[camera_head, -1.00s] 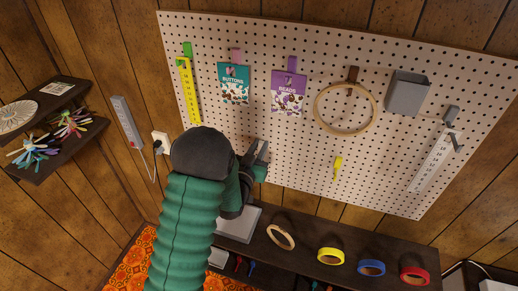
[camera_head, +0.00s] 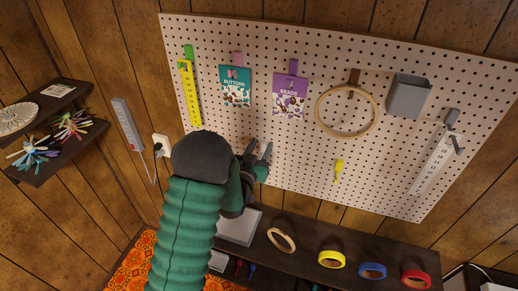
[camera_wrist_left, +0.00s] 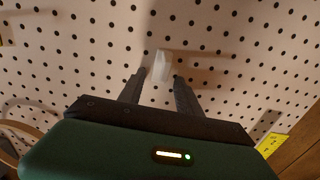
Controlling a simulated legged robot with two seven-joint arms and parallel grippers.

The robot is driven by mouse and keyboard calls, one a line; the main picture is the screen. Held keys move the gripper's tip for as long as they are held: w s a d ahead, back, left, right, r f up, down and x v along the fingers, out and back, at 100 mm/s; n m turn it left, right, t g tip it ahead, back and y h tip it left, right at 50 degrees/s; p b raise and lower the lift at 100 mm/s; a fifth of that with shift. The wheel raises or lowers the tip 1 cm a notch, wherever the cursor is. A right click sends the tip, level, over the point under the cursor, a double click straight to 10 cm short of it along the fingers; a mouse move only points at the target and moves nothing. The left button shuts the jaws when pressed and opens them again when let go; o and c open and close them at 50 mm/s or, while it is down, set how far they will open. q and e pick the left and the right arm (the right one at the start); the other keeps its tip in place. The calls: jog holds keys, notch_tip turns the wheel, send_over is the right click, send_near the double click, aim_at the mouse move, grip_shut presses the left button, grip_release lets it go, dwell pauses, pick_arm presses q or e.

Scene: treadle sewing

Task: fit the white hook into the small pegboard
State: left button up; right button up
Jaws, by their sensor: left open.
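The white hook (camera_wrist_left: 162,65) shows in the left wrist view as a small pale piece at the pegboard face, just beyond and between my left fingertips. I cannot tell whether it is seated in a hole. My left gripper (camera_head: 259,150) is open in front of the lower left part of the pegboard (camera_head: 300,145); its two dark fingers also show apart in the left wrist view (camera_wrist_left: 159,76). The pegboard's holed face also fills the upper left wrist view (camera_wrist_left: 80,50). The hook cannot be made out in the head view. My right gripper is not in view.
A yellow ruler (camera_head: 191,95), button card (camera_head: 235,88), bead card (camera_head: 289,98), wooden hoop (camera_head: 318,110), grey bin (camera_head: 408,98) and yellow piece (camera_head: 338,172) hang on the board. Below, a dark shelf (camera_head: 305,258) holds several rings of tape.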

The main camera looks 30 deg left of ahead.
pick_arm(q)
jog(key=shift+s+d+f, duration=0.1)
jog(key=shift+s+d, duration=0.05)
jog(key=shift+d, duration=0.05)
jog(key=p+v, duration=1)
jog(key=v, duration=0.6)
jog(key=shift+s+a, duration=0.35)
jog(key=shift+w+d, duration=0.1)
